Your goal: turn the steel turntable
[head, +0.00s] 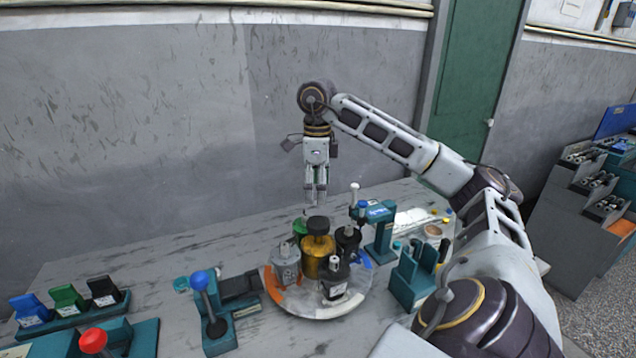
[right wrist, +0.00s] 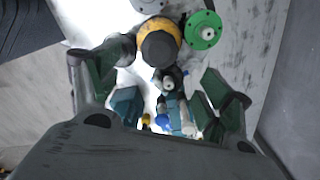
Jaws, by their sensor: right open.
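The steel turntable (head: 318,304) is a round plate on the table. It carries a grey motor (head: 286,264), a yellow motor with a black top (head: 318,250), dark motors (head: 336,281) and a green part (head: 300,228) at the back. My right gripper (head: 316,200) points down above the back of the turntable, apart from it, open and empty. In the right wrist view the gripper's fingers (right wrist: 165,95) are spread, with the yellow motor (right wrist: 158,42), the green part (right wrist: 205,30) and a dark motor (right wrist: 170,84) beyond them. My left gripper is not in view.
A teal press (head: 382,232) stands right of the turntable, with a teal holder (head: 414,277) in front. A blue-knobbed lever (head: 206,300) stands to the left. Blue, green and black blocks (head: 66,298) and a red knob (head: 93,341) are far left. The back left table is clear.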

